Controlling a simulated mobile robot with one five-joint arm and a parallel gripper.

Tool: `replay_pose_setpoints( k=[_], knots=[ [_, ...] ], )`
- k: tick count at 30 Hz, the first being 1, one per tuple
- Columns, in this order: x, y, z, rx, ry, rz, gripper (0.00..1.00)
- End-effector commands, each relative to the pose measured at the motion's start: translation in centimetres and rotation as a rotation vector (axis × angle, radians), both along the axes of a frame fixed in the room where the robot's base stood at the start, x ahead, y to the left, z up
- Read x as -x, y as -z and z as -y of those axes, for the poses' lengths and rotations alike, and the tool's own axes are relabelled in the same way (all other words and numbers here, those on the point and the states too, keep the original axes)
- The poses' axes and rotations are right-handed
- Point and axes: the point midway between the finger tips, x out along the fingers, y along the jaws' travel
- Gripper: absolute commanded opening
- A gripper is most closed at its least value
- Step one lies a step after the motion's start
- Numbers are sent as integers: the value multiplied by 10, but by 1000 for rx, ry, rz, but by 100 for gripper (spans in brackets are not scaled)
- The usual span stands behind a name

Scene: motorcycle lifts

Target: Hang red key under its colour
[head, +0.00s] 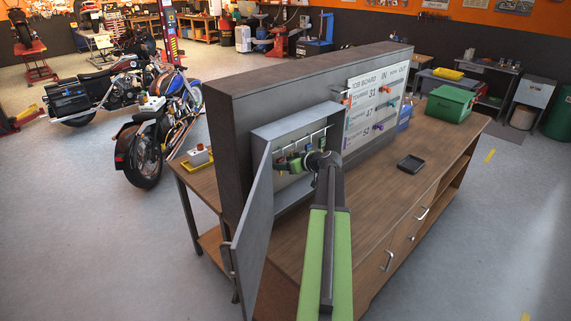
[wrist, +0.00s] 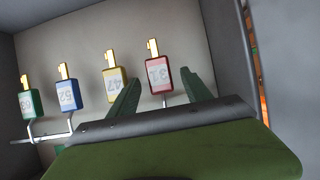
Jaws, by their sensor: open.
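In the wrist view a red key tag marked 31 (wrist: 158,74), its brass key pointing up in the picture, is in the open cabinet. My gripper (wrist: 161,80) is open, with one green finger on each side of the red tag; I cannot tell if they touch it. Yellow (wrist: 114,86), blue (wrist: 68,95) and green (wrist: 30,103) tags hang to its left. In the head view my gripper (head: 320,160) is at the cabinet (head: 296,126) and mostly hides the red key. The white job board (head: 373,100) has rows 31, 47 and 52 and small coloured pegs.
The cabinet door (head: 252,235) stands open at the front left. A black tray (head: 411,163) and a green box (head: 450,103) sit on the wooden bench (head: 375,190). The bench top between cabinet and tray is mostly clear.

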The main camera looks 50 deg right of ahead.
Motion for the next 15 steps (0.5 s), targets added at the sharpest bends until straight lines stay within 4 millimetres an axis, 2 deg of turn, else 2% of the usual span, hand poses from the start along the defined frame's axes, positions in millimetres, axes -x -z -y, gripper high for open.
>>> replay_pose_setpoints(
  k=[4, 7, 11, 15],
  knots=[
    [2, -1, 0, 0, 0, 0, 57],
    [11, -8, -1, 0, 0, 0, 57],
    [38, -24, -4, 0, 3, 0, 57],
    [75, -43, -6, 0, 4, 0, 57]
  ],
)
